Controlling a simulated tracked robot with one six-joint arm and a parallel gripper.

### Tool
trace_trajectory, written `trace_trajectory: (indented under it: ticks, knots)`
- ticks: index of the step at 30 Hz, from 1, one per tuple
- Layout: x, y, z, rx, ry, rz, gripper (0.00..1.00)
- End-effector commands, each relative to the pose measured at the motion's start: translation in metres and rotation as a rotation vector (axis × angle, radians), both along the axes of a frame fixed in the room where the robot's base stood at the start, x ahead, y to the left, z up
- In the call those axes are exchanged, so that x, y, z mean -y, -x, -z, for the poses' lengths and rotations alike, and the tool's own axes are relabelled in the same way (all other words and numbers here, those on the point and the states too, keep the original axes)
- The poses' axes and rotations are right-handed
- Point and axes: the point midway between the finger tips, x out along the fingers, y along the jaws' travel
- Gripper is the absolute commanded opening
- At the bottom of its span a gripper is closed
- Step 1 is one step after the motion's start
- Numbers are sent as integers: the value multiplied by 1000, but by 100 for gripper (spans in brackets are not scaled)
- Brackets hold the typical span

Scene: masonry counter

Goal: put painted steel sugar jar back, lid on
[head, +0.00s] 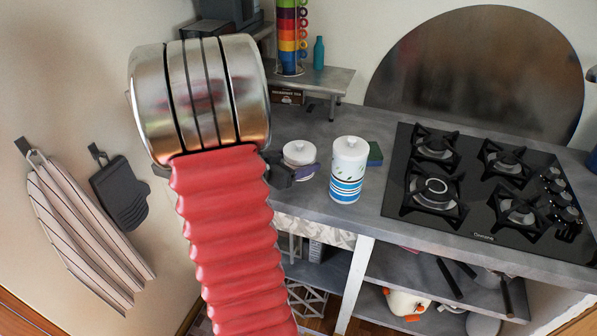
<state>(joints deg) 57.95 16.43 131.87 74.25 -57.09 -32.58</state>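A tall white painted jar (347,183) with blue stripes and a leaf pattern stands upright on the grey counter. Its white top (350,147) has a small knob and looks like a lid in place. Left of it is a round white piece with a knob (299,150), a lid or a shorter jar; its lower part is hidden. My gripper (292,172) shows only as dark parts beside my red-sleeved arm, in front of this white piece and left of the tall jar. A purple bit lies at its right end. Whether it is open or touches anything cannot be made out.
A green-and-dark sponge-like block (375,154) sits right behind the jar. The black gas hob (485,195) is to the right. A small grey shelf (325,79) with a coloured mug stack (288,35) and teal bottle (318,52) stands behind. Bare counter lies in front of the hob.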

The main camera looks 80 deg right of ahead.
Motion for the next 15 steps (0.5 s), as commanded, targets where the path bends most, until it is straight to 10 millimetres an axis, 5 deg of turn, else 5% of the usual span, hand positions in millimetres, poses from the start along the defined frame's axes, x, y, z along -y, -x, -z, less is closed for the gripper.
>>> trace_trajectory:
  ticks: [5, 15]
  knots:
    - [0, 0, 2, 0, 1, -1, 37]
    - [0, -1, 37, -1, -2, -2, 37]
